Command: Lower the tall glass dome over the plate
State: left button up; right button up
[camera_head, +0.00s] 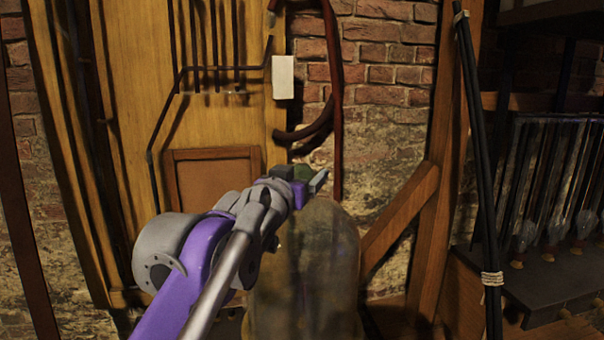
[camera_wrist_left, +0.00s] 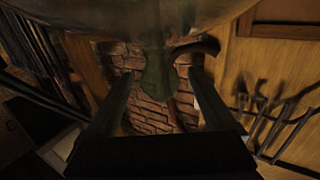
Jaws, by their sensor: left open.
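The tall glass dome (camera_head: 315,270) stands upright at the lower middle of the head view, its lower end cut off by the frame. Its rounded glass also fills the top of the left wrist view (camera_wrist_left: 130,15). My left gripper (camera_head: 305,180) is open at the top of the dome. In the left wrist view the gripper's two fingers (camera_wrist_left: 158,90) are apart, with the dome's green knob (camera_wrist_left: 157,75) showing between them. I cannot tell whether either finger touches the knob. The plate is not visible in either view. My right gripper is not in view.
A wooden panel (camera_head: 210,130) with dark rods and a brick wall (camera_head: 385,70) stand behind the dome. A slanted wooden brace (camera_head: 400,215) and dark poles (camera_head: 480,150) are to the right. A shelf (camera_head: 545,285) with several glass jars is at the far right.

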pick_arm(q)
jog(key=b+v, duration=0.1)
jog(key=v, duration=0.9)
jog(key=shift+s+b, duration=0.35)
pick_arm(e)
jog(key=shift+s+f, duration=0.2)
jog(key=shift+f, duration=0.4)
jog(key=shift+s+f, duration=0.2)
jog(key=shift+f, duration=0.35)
pick_arm(q)
jog(key=shift+a+r, duration=0.1)
